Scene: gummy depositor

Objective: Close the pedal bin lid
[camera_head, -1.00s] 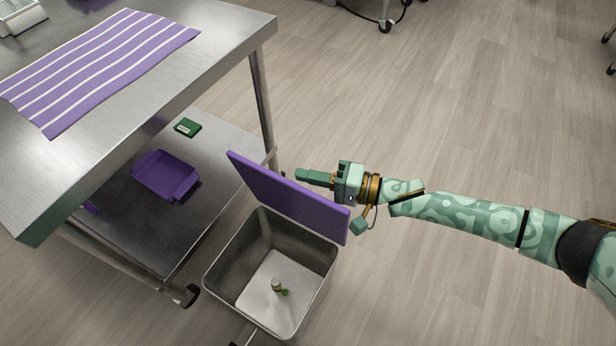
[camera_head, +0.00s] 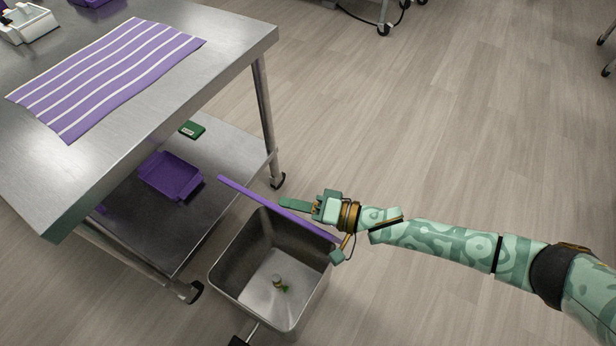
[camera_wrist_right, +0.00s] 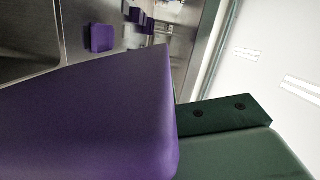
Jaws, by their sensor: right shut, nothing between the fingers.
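The pedal bin (camera_head: 232,262) is a steel box on the floor beside the steel table, with its inside open to view. Its purple lid (camera_head: 262,199) is raised at the far side and shows nearly edge-on in the head view. My right gripper (camera_head: 284,204) is shut and empty, behind the lid's far face and at or very close to it; contact cannot be told for sure. In the right wrist view the lid (camera_wrist_right: 90,120) fills the lower left, beside my green finger (camera_wrist_right: 235,108). My left gripper is not in view.
The steel table (camera_head: 225,75) stands left of the bin, with a striped purple cloth (camera_head: 105,75) on top. Its lower shelf holds a purple tray (camera_head: 170,176) and a green box (camera_head: 192,129). A small item (camera_head: 279,283) lies inside the bin.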

